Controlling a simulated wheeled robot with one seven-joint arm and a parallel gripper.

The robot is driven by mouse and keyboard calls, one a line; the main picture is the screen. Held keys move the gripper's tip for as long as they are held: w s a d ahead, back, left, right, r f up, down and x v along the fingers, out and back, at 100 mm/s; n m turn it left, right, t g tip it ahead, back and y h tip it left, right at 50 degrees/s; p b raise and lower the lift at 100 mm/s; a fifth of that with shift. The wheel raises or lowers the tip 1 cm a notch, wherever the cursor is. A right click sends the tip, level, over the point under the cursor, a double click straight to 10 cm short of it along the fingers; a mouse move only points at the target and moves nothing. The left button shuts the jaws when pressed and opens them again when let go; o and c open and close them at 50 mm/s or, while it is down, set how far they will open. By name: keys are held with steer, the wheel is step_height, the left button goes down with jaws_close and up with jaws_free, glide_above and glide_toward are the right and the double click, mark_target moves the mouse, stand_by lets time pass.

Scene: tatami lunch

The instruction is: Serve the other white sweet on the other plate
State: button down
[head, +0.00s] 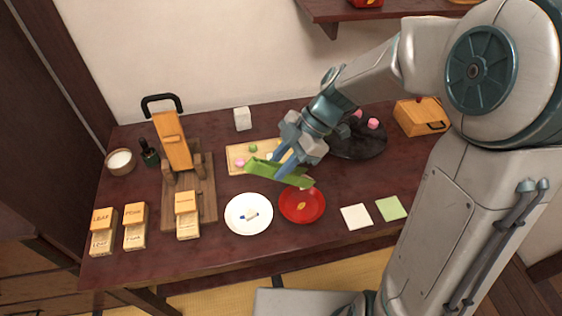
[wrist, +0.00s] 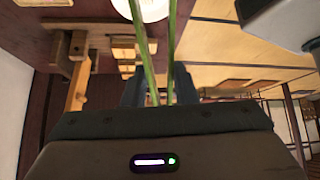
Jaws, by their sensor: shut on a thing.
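My gripper (head: 290,163) is shut on a pair of green tongs (head: 278,174), tilted above the table between the wooden tray and the plates. In the wrist view the two green tong arms (wrist: 147,55) run forward from my jaws, with a gap between them. A white plate (head: 232,218) holds a small blue and brown item. A red plate (head: 286,214) bears a small yellowish mark or item, and a small pinkish thing shows near its back edge by the tongs. A wooden tray (head: 234,150) holds small pink and green sweets. A whitish spot there is partly hidden by my gripper.
A dark slate (head: 352,148) with pink sweets lies behind my gripper. Wooden press (head: 175,150), labelled boxes (head: 135,225) and a bowl (head: 121,162) stand left. A wooden box (head: 415,116) stands right. White (head: 356,216) and green (head: 390,208) squares lie front right.

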step_height(320, 180, down, 9)
steer(key=b, duration=0.4)
steer(key=shift+b, duration=0.4)
steer(key=c, duration=1.5)
jaws_free()
step_height(320, 180, up, 10)
steer(key=p, duration=0.5)
steer(key=shift+p, duration=0.3)
